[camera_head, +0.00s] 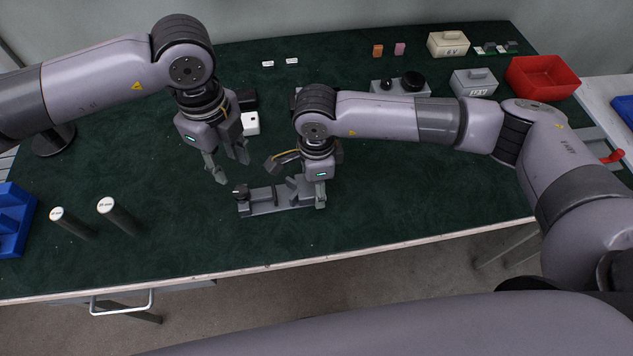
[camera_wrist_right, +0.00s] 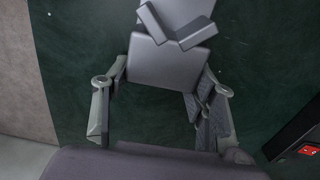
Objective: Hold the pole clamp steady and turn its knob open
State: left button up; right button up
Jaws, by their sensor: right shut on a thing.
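The pole clamp (camera_head: 268,204) is a low grey fixture lying on the green table top. A small dark knob (camera_head: 241,191) stands at its left end. My right gripper (camera_head: 307,193) is shut on the right part of the clamp. The right wrist view shows its fingers (camera_wrist_right: 163,78) on both sides of a grey block of the clamp (camera_wrist_right: 160,62), with a V-shaped piece (camera_wrist_right: 178,27) beyond. The knob is not seen in that view. My left gripper (camera_head: 231,168) is open and empty, above and slightly left of the knob, apart from it.
Two dark poles with pale tops (camera_head: 72,222) (camera_head: 119,214) stand at the left. A white box (camera_head: 250,123) is behind my left gripper. A red bin (camera_head: 541,79), small grey boxes (camera_head: 474,83) and a blue tray (camera_head: 12,220) lie farther out. The table in front of the clamp is clear.

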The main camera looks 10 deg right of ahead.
aim_at(241, 192)
pick_arm(q)
jog(key=shift+o, duration=0.2)
jog(key=o, duration=0.3)
notch_tip(241, 192, down, 10)
jog(key=n, duration=3.4)
